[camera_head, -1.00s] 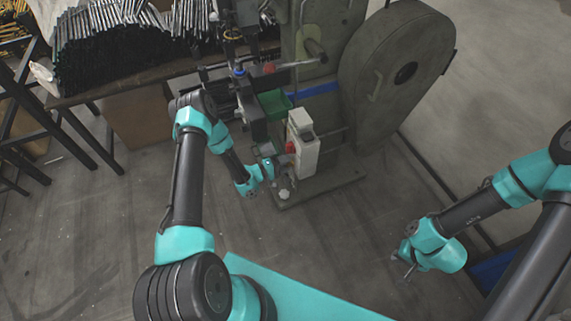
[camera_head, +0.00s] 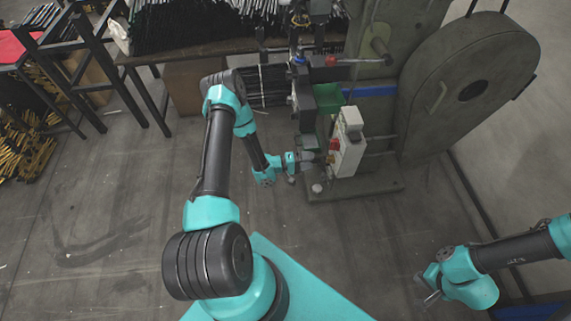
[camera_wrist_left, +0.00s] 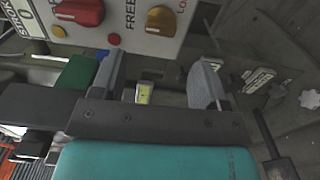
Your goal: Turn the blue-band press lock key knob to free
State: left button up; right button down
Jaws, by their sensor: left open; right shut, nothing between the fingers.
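The press with the blue band (camera_head: 375,91) carries a pale control box (camera_head: 347,150). In the left wrist view, the box's face (camera_wrist_left: 200,42) shows a gold knob (camera_wrist_left: 160,18) between a FREE label and a partly cut-off label on its right. A red knob (camera_wrist_left: 78,12) sits to its left. My left gripper (camera_head: 318,160) is at the box's left side in the head view. In the left wrist view, my left gripper (camera_wrist_left: 157,66) is open and empty, its fingers below the gold knob and apart from it. My right gripper (camera_head: 428,289) is shut and empty, away from the press.
The large wheel guard (camera_head: 470,90) stands to the right. A table with black rods (camera_head: 185,28) is behind.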

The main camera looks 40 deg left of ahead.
pick_arm(q)
jog(key=v, duration=0.9)
jog(key=shift+s+a, duration=0.2)
jog(key=shift+s, duration=0.05)
jog(key=shift+w, duration=0.1)
jog(key=w+d+m+g+y, duration=0.2)
jog(key=d+m+g+y, duration=0.3)
jog(key=d, duration=0.3)
jog(key=s+d+r+m+g+y, duration=0.1)
jog(key=s+d+r+g+y, duration=0.1)
jog(key=s, duration=0.4)
jog(key=s+d+r+m+g+y, duration=0.1)
jog(key=s+d+r+g+y, duration=0.1)
jog(key=s+d+r+g, duration=0.3)
jog(key=s, duration=0.2)
jog(key=shift+s+d, duration=0.25)
jog(key=shift+s, duration=0.05)
dwell(1.3)
